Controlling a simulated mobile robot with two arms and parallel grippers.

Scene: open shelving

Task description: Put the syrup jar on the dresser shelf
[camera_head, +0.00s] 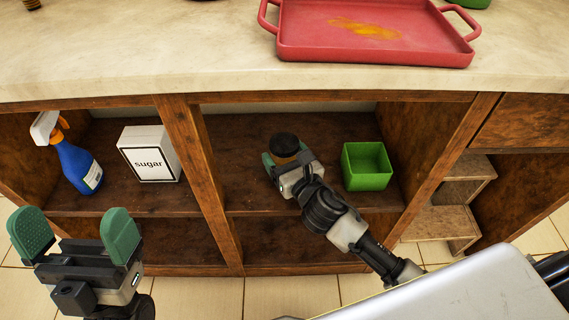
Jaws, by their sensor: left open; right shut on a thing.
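The syrup jar (284,144), amber-brown with a black lid, is inside the middle compartment of the wooden dresser, at its upper shelf (240,196). My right gripper (285,160) reaches into that compartment and is shut on the jar. The gripper hides the jar's lower part, so I cannot tell whether its base touches the shelf. My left gripper (76,240) is open and empty, in front of the left compartment at lower left.
A green square box (367,166) stands right of the jar on the same shelf. The left compartment holds a blue spray bottle (78,166) and a white sugar box (149,154). A red tray (375,47) lies on the countertop. A wooden post (196,165) divides the compartments.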

